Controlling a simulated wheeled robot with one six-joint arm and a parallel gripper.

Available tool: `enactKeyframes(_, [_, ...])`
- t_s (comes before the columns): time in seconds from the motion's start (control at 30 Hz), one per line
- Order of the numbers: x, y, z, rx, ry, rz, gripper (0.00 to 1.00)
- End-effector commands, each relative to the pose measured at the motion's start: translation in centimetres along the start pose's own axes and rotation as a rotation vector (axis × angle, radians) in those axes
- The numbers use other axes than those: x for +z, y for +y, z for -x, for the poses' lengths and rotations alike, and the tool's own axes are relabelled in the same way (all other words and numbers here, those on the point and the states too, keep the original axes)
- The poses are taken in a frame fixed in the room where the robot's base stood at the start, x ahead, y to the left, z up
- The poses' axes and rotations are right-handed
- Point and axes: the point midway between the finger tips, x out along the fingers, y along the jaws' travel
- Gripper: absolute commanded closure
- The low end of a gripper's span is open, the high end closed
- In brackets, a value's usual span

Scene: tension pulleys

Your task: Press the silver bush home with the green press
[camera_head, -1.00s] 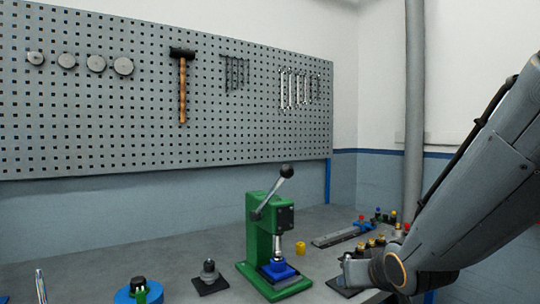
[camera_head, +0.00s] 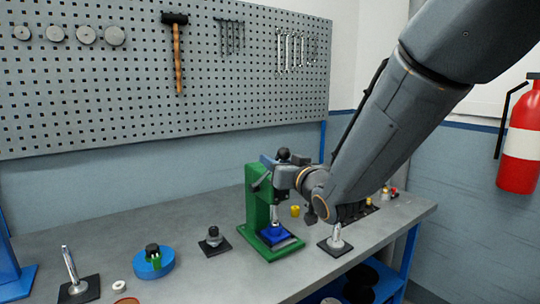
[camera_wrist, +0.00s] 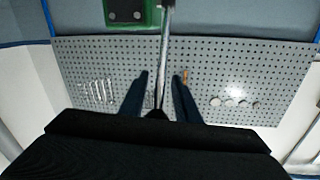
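The green press (camera_head: 254,208) stands on the bench; its green body also shows at the top of the wrist view (camera_wrist: 148,14). A blue block (camera_head: 275,235) sits on its base under the silver ram. I cannot make out the silver bush for certain there. The press lever is raised, with a black knob (camera_head: 284,153) at its end. My gripper (camera_head: 270,164) is at the lever's upper end. In the wrist view my gripper (camera_wrist: 160,74) has its fingers apart, one on each side of the silver lever rod (camera_wrist: 165,50), with gaps visible.
A blue round part (camera_head: 153,263) and a black plate with a short post (camera_head: 213,240) stand left of the press. A silver post on a plate (camera_head: 337,242) and a yellow part (camera_head: 295,211) are to its right. A pegboard (camera_head: 150,80) hangs behind.

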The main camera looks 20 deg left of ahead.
Motion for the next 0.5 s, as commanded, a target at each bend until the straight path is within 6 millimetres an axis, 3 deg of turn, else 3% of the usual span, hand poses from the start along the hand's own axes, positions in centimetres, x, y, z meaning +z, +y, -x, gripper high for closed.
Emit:
enactKeyframes(0.2, [0.0, 0.0, -2.1, 0.001, -0.002, -0.001, 0.71])
enactKeyframes(0.5, [0.0, 0.0, -2.6, 0.001, -0.001, 0.000, 0.71])
